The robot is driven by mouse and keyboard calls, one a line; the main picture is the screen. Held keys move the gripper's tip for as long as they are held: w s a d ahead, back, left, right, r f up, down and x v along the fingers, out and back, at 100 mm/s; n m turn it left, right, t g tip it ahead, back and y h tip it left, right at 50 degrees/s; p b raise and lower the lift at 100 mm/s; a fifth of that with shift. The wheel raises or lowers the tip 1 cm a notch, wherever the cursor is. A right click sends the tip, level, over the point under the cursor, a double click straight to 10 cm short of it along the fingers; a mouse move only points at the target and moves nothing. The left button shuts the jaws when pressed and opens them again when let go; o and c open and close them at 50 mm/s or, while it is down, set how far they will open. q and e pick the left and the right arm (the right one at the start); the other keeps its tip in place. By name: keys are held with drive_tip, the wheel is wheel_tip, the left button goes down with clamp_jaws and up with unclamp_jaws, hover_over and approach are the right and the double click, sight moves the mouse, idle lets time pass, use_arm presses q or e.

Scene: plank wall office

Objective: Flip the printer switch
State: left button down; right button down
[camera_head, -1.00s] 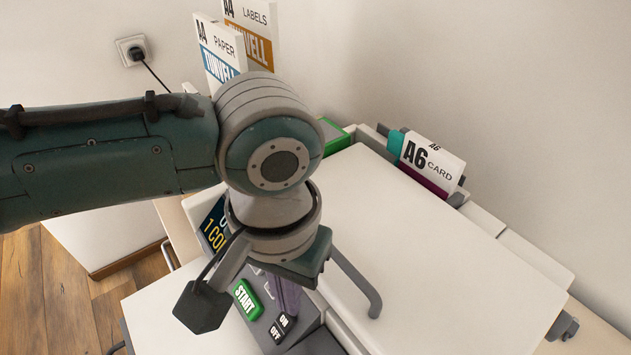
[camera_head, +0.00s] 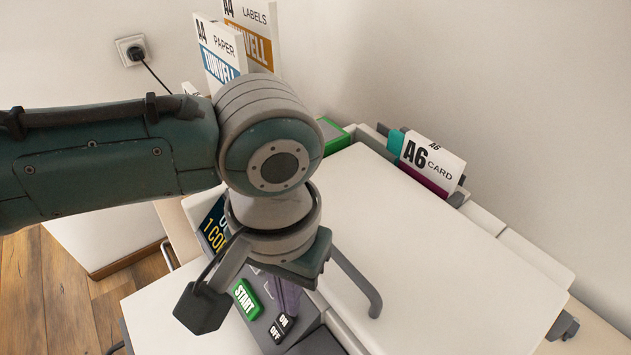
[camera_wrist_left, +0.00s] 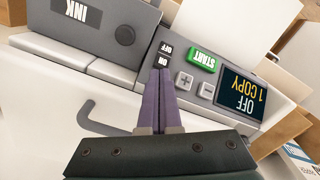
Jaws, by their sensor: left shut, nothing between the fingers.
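The white printer (camera_head: 430,245) has a grey control panel with a green START button (camera_head: 246,299), which also shows in the left wrist view (camera_wrist_left: 202,58). Beside the button is the ON/OFF switch (camera_head: 278,328), a small dark rocker. In the left wrist view the switch (camera_wrist_left: 164,54) is just beyond the fingertips, with OFF at its far end and ON close to them. The screen (camera_wrist_left: 241,94) reads "OFF 1 COPY". My left gripper (camera_wrist_left: 160,71) is shut and empty, its purple fingers together at the ON end; I cannot tell whether they touch. My right gripper is not in view.
An A6 card pack (camera_head: 432,163) stands in the printer's rear feed. A4 paper (camera_head: 219,52) and labels (camera_head: 254,32) packs stand behind. A wall socket (camera_head: 132,51) holds a plug and cable. A grey INK unit (camera_wrist_left: 95,25) is beside the panel.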

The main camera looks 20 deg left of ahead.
use_arm(q)
drive_tip(key=shift+f+b, duration=0.6)
drive_tip(key=shift+f, duration=0.35)
drive_tip(key=shift+r, duration=0.1)
drive_tip(key=shift+s+r+p, duration=0.1)
drive_tip(key=shift+r+p, duration=0.75)
drive_tip(key=shift+p, duration=0.3)
wheel_tip(320, 180, up, 5)
drive_tip(key=p, duration=0.6)
drive_tip(key=shift+r, duration=0.2)
drive_tip(key=shift+f, duration=0.1)
